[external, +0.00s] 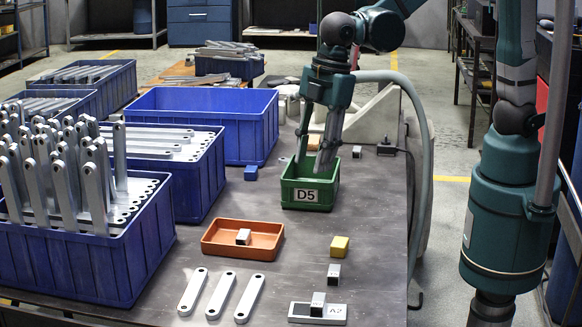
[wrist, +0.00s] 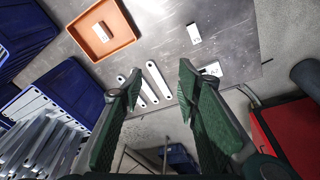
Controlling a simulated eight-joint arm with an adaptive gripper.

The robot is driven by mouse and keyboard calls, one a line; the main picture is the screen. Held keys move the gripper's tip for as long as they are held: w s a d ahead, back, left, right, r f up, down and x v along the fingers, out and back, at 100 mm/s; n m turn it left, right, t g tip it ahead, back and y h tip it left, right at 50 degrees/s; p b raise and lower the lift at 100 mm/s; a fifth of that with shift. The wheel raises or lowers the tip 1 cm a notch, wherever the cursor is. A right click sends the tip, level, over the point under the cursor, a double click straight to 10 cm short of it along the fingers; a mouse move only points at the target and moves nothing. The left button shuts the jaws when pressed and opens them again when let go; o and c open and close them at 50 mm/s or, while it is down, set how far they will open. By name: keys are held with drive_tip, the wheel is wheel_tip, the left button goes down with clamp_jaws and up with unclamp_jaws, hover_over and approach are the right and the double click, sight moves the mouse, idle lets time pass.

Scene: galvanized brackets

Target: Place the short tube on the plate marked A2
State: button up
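The plate marked A2 (external: 336,313) lies near the front of the table in the external view, with a small grey block-like piece (external: 318,303) on its dark part. The plate also shows in the wrist view (wrist: 212,70). A similar small grey piece (external: 334,273) stands just behind the plate, and another (external: 243,237) sits in the orange tray (external: 213,248). I cannot tell which of these is the short tube. My gripper (external: 311,168) points down at the green D5 bin (external: 308,196), its fingers apart. The wrist view shows nothing between the fingers (wrist: 160,88).
Three flat brackets (external: 221,295) lie left of the plate. A yellow block (external: 339,246) and a blue block (external: 251,173) stand on the table. Large blue crates (external: 95,262) of brackets line the left side.

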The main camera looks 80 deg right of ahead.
drive_tip(key=s+d+r+m+t, duration=0.1)
drive_tip(key=s+d+r+m, duration=0.2)
drive_tip(key=d, duration=0.6)
drive_tip(key=s+d+r+m+t, duration=0.1)
drive_tip(key=d+r+m, duration=0.25)
drive_tip(key=d, duration=0.55)
drive_tip(key=s+d+m+t, duration=0.1)
drive_tip(key=s+d+m, duration=0.1)
drive_tip(key=s+d, duration=0.3)
drive_tip(key=s+d+r+m+t+h, duration=0.1)
drive_tip(key=s+d, duration=0.4)
drive_tip(key=d, duration=0.5)
drive_tip(key=m+t, duration=0.1)
drive_tip(key=m, duration=0.1)
drive_tip(key=shift+d+r+m, duration=0.15)
drive_tip(key=shift+d+m, duration=0.2)
